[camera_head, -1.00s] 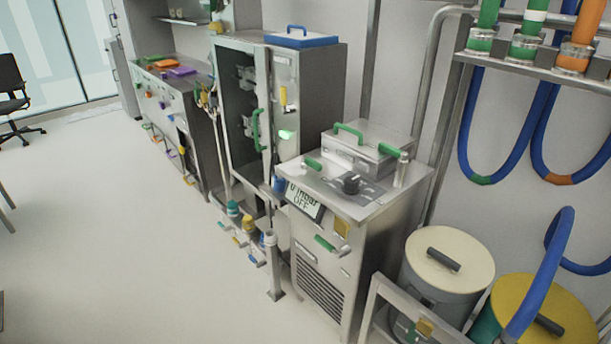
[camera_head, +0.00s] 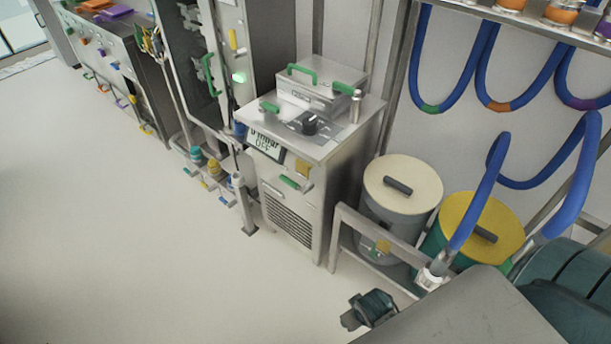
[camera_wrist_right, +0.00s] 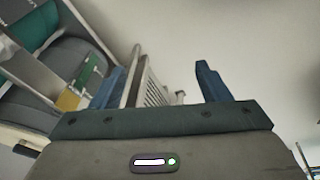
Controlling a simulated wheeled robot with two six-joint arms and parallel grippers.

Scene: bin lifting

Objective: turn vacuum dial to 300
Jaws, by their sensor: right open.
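The vacuum dial (camera_head: 309,124) is a black knob on the sloped top panel of a steel vacuum unit (camera_head: 340,150), right of centre in the head view. The display (camera_head: 266,145) on its front edge reads 0 mbar and OFF. The number scale around the dial is too small to read. In the right wrist view my right gripper (camera_wrist_right: 160,82) is open and empty, with blue fingers apart. A slatted panel (camera_wrist_right: 153,92) shows between the fingers, but the dial does not show there. My left gripper is not in view.
A lidded box with green handles (camera_head: 315,85) sits on the unit's back. A cream-lidded drum (camera_head: 410,180) and a yellow-lidded drum (camera_head: 490,215) stand to its right behind a metal rail (camera_head: 385,235). Blue hoses (camera_head: 560,170) hang at the right. Floor (camera_head: 130,240) at the left is clear.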

